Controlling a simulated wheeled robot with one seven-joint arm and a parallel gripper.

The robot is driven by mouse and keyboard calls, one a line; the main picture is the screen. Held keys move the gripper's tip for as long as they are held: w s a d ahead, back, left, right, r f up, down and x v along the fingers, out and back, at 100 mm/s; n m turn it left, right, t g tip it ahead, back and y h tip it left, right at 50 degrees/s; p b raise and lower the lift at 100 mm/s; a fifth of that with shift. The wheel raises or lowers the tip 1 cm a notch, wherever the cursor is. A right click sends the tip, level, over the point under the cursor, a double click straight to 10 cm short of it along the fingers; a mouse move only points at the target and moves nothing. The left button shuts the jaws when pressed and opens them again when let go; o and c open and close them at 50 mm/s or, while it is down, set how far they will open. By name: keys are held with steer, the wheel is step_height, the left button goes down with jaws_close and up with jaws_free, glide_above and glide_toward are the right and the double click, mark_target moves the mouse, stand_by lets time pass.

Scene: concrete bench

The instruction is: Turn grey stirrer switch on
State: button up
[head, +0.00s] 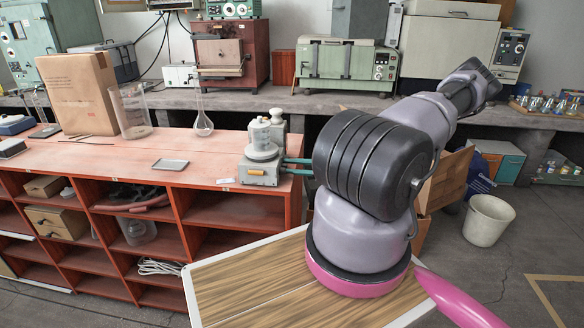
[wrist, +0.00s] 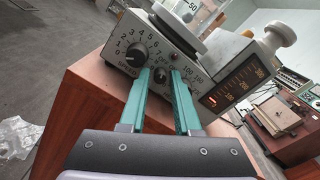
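The grey stirrer (head: 262,172) stands on the right end of the red-orange bench. In the wrist view its front panel (wrist: 150,32) shows a black numbered dial (wrist: 136,54), a small red lamp (wrist: 175,54) and an orange-lit scale (wrist: 230,92). A small dark switch (wrist: 160,76) sits below and between dial and lamp. My gripper (wrist: 160,72) has two teal fingers, apart and empty, with tips close to the panel on either side of the switch. Contact and the switch's position cannot be told. In the head view, my gripper (head: 290,166) reaches the stirrer from the right.
A glass flask (head: 203,124), a glass beaker (head: 131,112) and a cardboard box (head: 80,92) stand left of the stirrer. A flat grey tray (head: 170,165) lies on the bench top (head: 115,160). A white bucket (head: 488,220) stands on the floor at right.

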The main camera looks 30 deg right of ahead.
jaws_close()
steer(key=shift+m, duration=0.4)
steer(key=m, duration=0.3)
steer(key=shift+d+m, duration=0.1)
steer(key=shift+m, duration=2)
steer(key=shift+o, duration=0.8)
jaws_free()
